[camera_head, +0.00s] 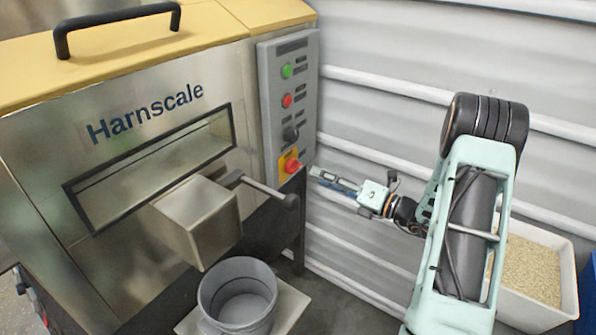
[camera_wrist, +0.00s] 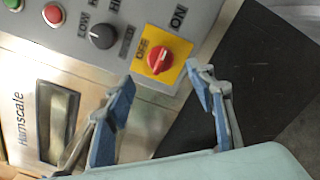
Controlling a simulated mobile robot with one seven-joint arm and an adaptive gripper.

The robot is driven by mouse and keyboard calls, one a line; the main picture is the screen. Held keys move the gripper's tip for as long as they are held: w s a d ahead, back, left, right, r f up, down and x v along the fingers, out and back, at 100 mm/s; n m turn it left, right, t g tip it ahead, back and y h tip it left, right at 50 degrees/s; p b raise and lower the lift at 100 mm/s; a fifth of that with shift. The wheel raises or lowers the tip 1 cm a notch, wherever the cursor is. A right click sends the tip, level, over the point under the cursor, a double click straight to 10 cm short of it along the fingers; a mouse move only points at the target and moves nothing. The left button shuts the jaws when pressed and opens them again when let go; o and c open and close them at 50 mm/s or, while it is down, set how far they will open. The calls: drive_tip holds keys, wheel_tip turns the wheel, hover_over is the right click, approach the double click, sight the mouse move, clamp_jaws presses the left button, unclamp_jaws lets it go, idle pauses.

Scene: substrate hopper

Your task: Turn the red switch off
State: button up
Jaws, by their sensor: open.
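The red switch (camera_wrist: 168,58) is a rotary knob on a yellow plate (camera_wrist: 152,36) at the bottom of the grey control panel. It also shows in the head view (camera_head: 292,165). OFF is printed beside the knob and ON above it in the wrist view. The knob's ridge seems to slant toward the ON side, but its exact setting is hard to tell. My gripper (camera_head: 317,175) is just right of the switch in the head view. In the wrist view my gripper (camera_wrist: 163,80) is open and empty, its blue-padded fingers spread below the knob and apart from it.
A black selector knob (camera_wrist: 102,36), a red button (camera_head: 287,101) and a green button (camera_head: 287,71) sit above the switch. A bar with a dark knob (camera_head: 291,202) projects below it. A grey bucket (camera_head: 212,300) and a bin of grain (camera_head: 567,285) stand lower down.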

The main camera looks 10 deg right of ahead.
sight(298, 169)
drive_tip(key=b+x, duration=0.1)
drive_tip(key=x, duration=0.7)
drive_tip(key=shift+w+a+f+b, duration=0.1)
drive_tip(key=shift+w+a+b, duration=0.1)
drive_tip(key=shift+b, duration=0.1)
drive_tip(key=c, duration=1.2)
drive_tip(key=shift+o, duration=0.2)
